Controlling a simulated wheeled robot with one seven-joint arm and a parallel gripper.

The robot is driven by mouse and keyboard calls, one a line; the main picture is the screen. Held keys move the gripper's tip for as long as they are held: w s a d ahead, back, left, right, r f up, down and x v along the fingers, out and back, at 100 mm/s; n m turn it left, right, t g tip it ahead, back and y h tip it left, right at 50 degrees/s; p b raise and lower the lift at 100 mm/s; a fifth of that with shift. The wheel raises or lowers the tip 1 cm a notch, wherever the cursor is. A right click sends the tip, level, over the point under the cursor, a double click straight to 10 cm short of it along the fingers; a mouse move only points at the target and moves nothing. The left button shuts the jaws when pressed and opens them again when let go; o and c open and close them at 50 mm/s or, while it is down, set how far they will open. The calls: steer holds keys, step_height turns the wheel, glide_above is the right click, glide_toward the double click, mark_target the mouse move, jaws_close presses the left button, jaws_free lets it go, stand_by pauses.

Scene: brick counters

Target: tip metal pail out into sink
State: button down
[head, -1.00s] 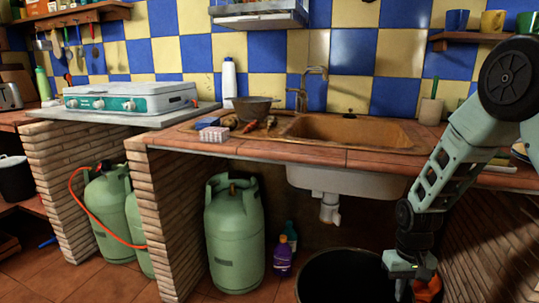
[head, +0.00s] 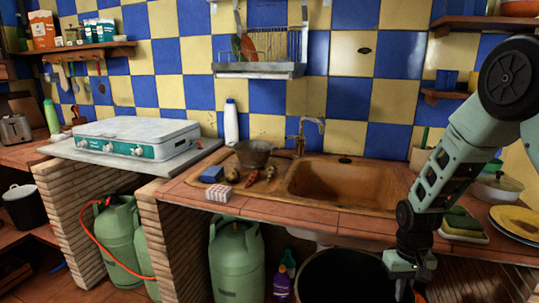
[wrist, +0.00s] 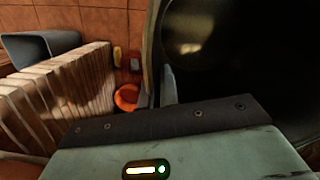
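A blue sponge (head: 212,174), a pinkish block (head: 219,193) and small items lie near the pail. A dish rack (head: 262,69) hangs above. Plates (head: 520,222) lie at the right. A brick wall (wrist: 75,90) is near my gripper.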

step_height(320, 180, up, 6)
steer(key=p, duration=0.4)
step_height(320, 180, up, 10)
steer(key=h+p, duration=0.6)
steer(key=p, duration=0.1)
steer(key=shift+f+p, duration=0.2)
steer(key=shift+p, duration=0.2)
stand_by(1.3)
steer(key=s+f, duration=0.4)
steer(key=f, duration=0.4)
steer(key=shift+s, duration=0.25)
